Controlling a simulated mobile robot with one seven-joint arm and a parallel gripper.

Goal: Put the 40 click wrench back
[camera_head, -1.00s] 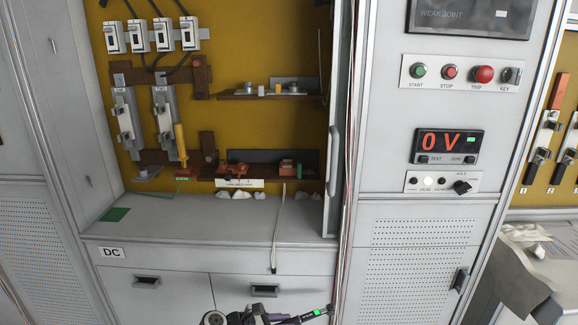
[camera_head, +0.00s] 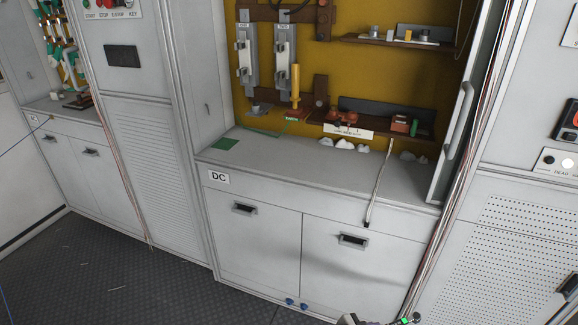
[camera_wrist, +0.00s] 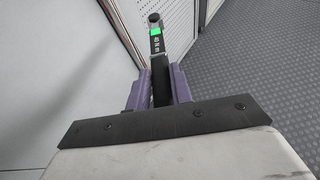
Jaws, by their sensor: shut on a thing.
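A slim dark wrench with a bright green band (camera_wrist: 155,31) and a dark round end is in my gripper (camera_wrist: 160,78). The purple fingers are shut on its dark shaft, and it points away from the wrist camera. Small white lettering on it is too small to read, so I cannot confirm the 40. In the head view, only the wrench's green-marked end (camera_head: 405,321) and a bit of my gripper show at the bottom edge, in front of the DC cabinet (camera_head: 255,255). The wrench's storage place cannot be identified in these views.
The DC counter (camera_head: 290,165) has a green patch (camera_head: 225,144) at its left and white lumps (camera_head: 344,144) at the back. A thin pale strip (camera_head: 376,185) hangs over its front. An open door with a handle (camera_head: 458,120) stands at right.

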